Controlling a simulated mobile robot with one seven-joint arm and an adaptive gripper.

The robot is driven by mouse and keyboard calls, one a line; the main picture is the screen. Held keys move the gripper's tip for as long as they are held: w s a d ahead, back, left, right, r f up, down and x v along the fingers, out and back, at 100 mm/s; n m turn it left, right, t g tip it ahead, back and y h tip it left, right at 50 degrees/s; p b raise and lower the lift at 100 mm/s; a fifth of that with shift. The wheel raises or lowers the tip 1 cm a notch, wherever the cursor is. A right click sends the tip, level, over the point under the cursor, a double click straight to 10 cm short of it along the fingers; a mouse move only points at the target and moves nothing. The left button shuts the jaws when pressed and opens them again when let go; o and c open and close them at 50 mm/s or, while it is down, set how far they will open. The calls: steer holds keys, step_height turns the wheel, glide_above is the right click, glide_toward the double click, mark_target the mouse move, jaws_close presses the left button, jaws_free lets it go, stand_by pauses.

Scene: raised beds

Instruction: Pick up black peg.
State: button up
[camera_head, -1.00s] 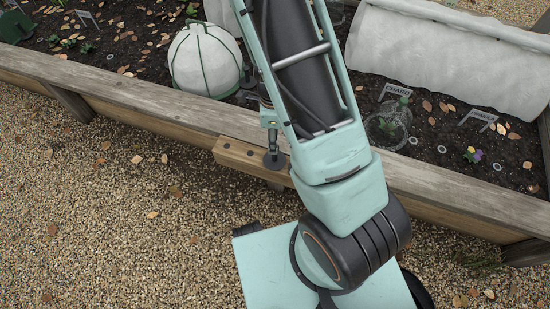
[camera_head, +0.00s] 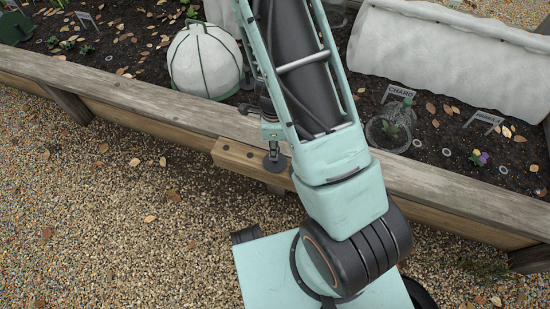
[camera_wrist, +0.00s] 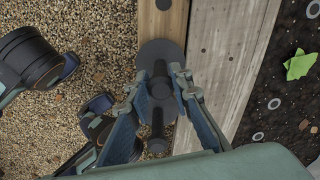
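The black peg (camera_wrist: 158,88) is in the wrist view, with a round knob towards the camera, a shaft and a wide dark disc. Its disc (camera_head: 274,164) shows in the head view at the right end of the wooden block. The disc lies over the wooden block (camera_wrist: 160,24), which has dark holes. My gripper (camera_wrist: 160,87) has one blue-padded finger on each side of the peg's shaft. The fingers are very near the shaft; whether they touch it is not clear. The peg's lower end is hidden behind the disc.
The block (camera_head: 240,160) sits against the raised bed's wooden edge (camera_head: 150,109). In the bed are a white dome cover (camera_head: 204,62), a white row cover (camera_head: 440,60), a clear cloche (camera_head: 390,130) and plant labels. Gravel (camera_head: 110,210) lies in front.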

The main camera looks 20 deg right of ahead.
jaws_close()
step_height(320, 180, up, 10)
steer(key=p, duration=0.5)
stand_by(0.3)
